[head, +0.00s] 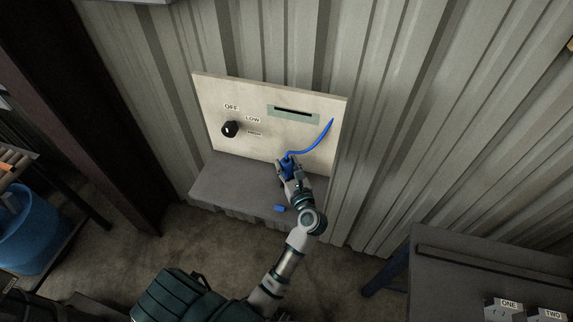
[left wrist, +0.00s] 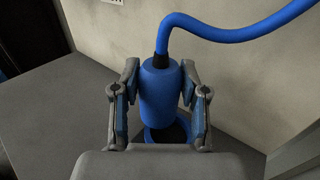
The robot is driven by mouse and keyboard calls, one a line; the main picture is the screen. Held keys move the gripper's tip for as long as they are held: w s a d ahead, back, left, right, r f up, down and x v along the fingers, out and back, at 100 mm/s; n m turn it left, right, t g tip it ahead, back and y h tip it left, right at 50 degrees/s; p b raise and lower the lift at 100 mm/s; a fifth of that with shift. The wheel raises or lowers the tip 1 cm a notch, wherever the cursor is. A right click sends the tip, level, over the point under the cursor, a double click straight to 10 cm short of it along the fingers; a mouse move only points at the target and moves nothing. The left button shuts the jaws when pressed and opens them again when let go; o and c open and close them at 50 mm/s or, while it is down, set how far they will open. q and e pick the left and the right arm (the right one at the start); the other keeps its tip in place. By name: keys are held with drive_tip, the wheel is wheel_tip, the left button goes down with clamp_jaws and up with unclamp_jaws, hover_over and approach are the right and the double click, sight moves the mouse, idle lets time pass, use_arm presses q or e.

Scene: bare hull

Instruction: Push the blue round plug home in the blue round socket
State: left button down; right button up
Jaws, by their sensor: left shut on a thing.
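The blue round plug (left wrist: 160,88) is between the two fingers of my left gripper (left wrist: 159,105), with its cable end up. In the head view the plug (head: 288,161) shows at the tip of my left gripper (head: 288,173), above the grey ledge. My left gripper is shut on it. The blue round socket (left wrist: 185,140) shows as a blue ring with a dark opening just below the plug in the left wrist view. My gripper body hides part of it. I cannot tell how far the plug is in. My right gripper is not in view.
A blue cable (head: 318,145) runs from the plug to the pale panel (head: 236,96), which has a black knob (head: 230,129) and a slot (head: 293,111). A small blue piece (head: 279,208) sits near the grey ledge's (head: 230,190) front edge. A dark table (head: 480,265) stands right.

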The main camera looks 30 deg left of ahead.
use_arm(q)
drive_tip(key=shift+d+r, duration=0.15)
drive_tip(key=shift+d, duration=0.5)
drive_tip(key=shift+a, duration=0.5)
drive_tip(key=shift+d+f+b, duration=0.15)
drive_tip(key=shift+f+b, duration=0.05)
drive_tip(key=shift+b, duration=0.1)
drive_tip(key=shift+d, duration=0.2)
drive_tip(key=shift+d+r, duration=0.15)
drive_tip(key=shift+d, duration=0.35)
drive_tip(key=shift+a+f+b, duration=0.4)
drive_tip(key=shift+a+f, duration=0.05)
drive_tip(key=shift+f, duration=0.35)
drive_tip(key=shift+r, duration=0.1)
drive_tip(key=shift+d+r, duration=0.3)
drive_tip(key=shift+r, duration=0.1)
drive_tip(key=shift+a, duration=0.1)
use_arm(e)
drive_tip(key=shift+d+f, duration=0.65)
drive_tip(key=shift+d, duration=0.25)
